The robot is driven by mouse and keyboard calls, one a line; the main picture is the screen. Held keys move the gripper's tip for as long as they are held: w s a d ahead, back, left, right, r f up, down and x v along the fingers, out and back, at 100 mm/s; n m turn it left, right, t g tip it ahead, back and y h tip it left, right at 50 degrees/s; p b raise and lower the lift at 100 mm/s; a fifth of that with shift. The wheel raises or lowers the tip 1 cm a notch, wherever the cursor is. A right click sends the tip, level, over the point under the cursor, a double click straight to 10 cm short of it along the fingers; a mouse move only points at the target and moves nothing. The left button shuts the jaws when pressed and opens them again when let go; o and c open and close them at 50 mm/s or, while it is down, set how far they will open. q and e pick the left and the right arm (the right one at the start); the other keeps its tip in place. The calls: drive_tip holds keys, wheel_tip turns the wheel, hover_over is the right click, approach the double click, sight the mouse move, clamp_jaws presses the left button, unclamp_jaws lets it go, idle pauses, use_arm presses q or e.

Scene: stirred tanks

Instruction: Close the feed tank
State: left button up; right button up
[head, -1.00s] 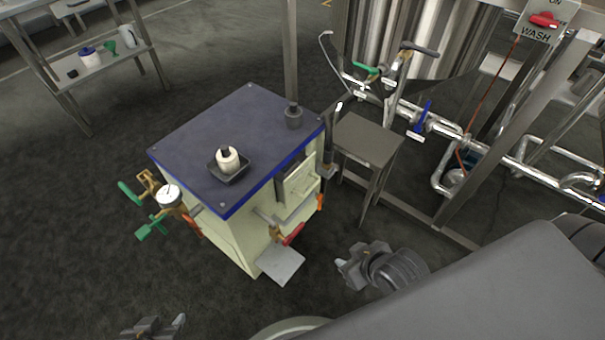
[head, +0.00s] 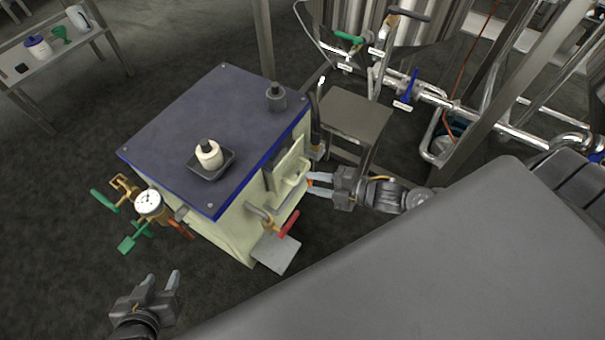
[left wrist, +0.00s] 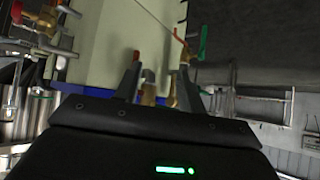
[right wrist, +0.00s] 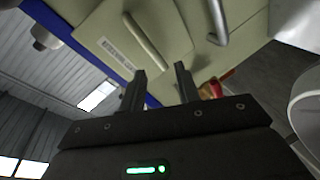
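The cream cabinet (head: 225,232) with a blue-grey top stands in the middle of the head view; whether it is the feed tank I cannot tell. A red-handled valve (head: 288,225) sits on its front pipe. A cream panel with a handle (head: 293,172) is on its front, also close in the right wrist view (right wrist: 115,45). My right gripper (head: 312,185) is open and empty by that front, fingers toward an orange handle partly hidden by them. My left gripper (head: 162,279) is open and empty below the gauge (head: 149,203) and green-handled valves (head: 133,243).
A white jar (head: 208,155) in a dark tray and a grey weight (head: 276,97) stand on the cabinet top. A steel stool (head: 357,114) is behind my right gripper. A big steel tank (head: 425,25) with a green valve (head: 348,37) and blue valve (head: 410,90) stands behind.

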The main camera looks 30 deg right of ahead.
sight(303, 173)
drive_tip(key=s+d+n+g+y, duration=0.1)
drive_tip(key=d+n+g+y, duration=0.15)
drive_tip(key=d+n, duration=0.4)
use_arm(q)
drive_tip(key=w+d+r+m+t+h+b, duration=0.1)
drive_tip(key=w+d+r+t+h, duration=0.1)
drive_tip(key=d+r+t, duration=0.1)
drive_tip(key=shift+w+d+r, duration=0.3)
drive_tip(key=shift+w+r, duration=0.05)
drive_tip(key=shift+r, duration=0.2)
use_arm(e)
drive_tip(key=shift+m+t, duration=0.25)
drive_tip(key=shift+t, duration=0.2)
drive_tip(key=x, duration=1)
drive_tip(key=shift+w+a+r, duration=0.15)
drive_tip(key=shift+r, duration=0.05)
clamp_jaws()
